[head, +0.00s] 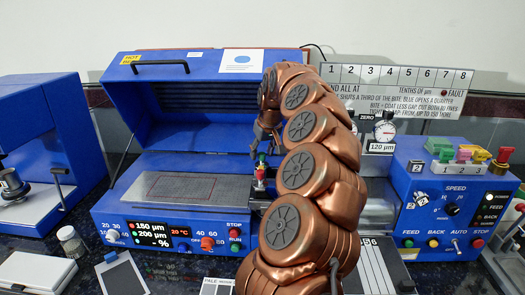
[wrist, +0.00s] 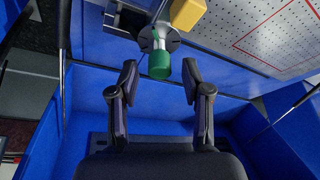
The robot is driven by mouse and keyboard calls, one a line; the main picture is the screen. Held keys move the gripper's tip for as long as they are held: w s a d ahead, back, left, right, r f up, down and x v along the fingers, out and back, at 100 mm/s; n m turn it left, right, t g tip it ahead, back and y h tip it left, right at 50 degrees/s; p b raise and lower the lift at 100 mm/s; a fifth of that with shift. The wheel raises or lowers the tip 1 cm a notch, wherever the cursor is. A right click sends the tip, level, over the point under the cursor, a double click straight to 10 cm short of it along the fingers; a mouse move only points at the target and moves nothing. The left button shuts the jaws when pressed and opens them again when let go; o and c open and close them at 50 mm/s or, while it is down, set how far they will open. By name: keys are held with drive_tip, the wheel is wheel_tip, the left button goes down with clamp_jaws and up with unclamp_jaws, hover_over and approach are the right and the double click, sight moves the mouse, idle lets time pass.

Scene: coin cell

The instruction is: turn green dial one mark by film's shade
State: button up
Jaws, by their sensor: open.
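The green dial (wrist: 159,66) is a small green cylinder in the wrist view, in front of a dark round disc. It also shows in the head view (head: 262,159), just below my gripper (head: 264,143). My gripper (wrist: 159,76) is open and empty, with one finger on each side of the dial in the picture. I cannot tell how far the fingertips stand from it. A grey film (head: 180,188) appears to lie on the flat bed of the blue coater (head: 150,165). The dial's marks are too small to read.
A yellow block (wrist: 187,13) sits close beside the dial. The coater's raised lid (head: 195,75) stands behind the bed. A dark sheet on a white card (head: 122,277) and a partly hidden shade card (head: 217,287) lie in front. A blue control box (head: 452,210) stands at right.

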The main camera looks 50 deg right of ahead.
drive_tip(key=shift+c, duration=0.4)
clamp_jaws()
drive_tip(key=n+y+p, duration=0.1)
drive_tip(key=n, duration=0.1)
drive_tip(key=n+p, duration=0.2)
drive_tip(key=shift+d+r+n+y, duration=0.1)
drive_tip(key=shift+r+n+y, duration=0.05)
drive_tip(key=shift+n+y, duration=0.2)
drive_tip(key=n+y+p, duration=0.1)
drive_tip(key=n, duration=0.2)
drive_tip(key=shift+d, duration=0.1)
drive_tip(key=shift+n+y+p, duration=0.45)
drive_tip(key=shift+n+y, duration=0.1)
drive_tip(key=shift+n, duration=0.5)
drive_tip(key=shift+f, duration=0.2)
